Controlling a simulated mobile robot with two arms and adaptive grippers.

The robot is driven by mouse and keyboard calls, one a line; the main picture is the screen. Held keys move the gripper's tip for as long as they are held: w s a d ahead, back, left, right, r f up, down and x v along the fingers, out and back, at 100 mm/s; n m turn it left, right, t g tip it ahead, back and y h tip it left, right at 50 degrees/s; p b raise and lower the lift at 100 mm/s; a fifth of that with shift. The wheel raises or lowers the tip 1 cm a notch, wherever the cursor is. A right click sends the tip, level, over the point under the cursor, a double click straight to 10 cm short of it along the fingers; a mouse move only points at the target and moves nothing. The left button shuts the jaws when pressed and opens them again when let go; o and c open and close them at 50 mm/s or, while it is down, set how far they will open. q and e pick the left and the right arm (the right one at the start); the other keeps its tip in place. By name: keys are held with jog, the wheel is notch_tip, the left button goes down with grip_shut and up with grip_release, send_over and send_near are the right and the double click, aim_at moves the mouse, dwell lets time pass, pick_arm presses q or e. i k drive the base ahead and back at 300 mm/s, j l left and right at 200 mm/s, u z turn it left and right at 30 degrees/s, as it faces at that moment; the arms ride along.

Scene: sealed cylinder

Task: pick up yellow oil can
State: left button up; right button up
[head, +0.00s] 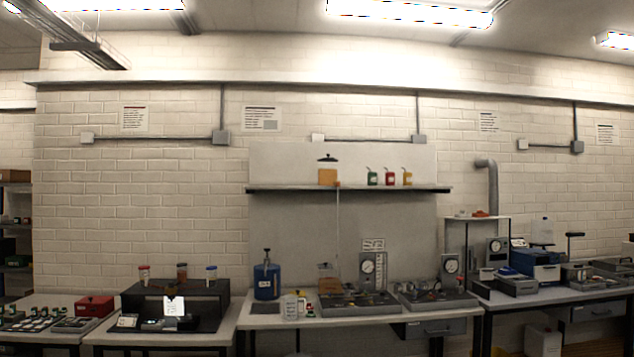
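A small yellow oil can (407,178) with a thin spout stands upright on the wall shelf (300,188), toward its right end. It is the rightmost of three similar cans. A red can (390,178) stands just left of it, and a green can (372,178) is left of that. Small gaps show between the cans. Neither of my grippers is in view.
Bare wall board lies behind the cans.

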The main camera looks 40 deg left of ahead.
aim_at(407, 177)
jog(key=u, duration=0.9)
jog(key=i+j+u, duration=0.15)
jog(key=i+j, duration=0.35)
jog(key=i+l+u, duration=0.1)
jog(key=i+u, duration=0.15)
jog(key=i, duration=0.2)
jog(key=i+l+u, duration=0.25)
jog(key=i, duration=0.2)
jog(key=i+l+u, duration=0.25)
jog(key=i, duration=0.15)
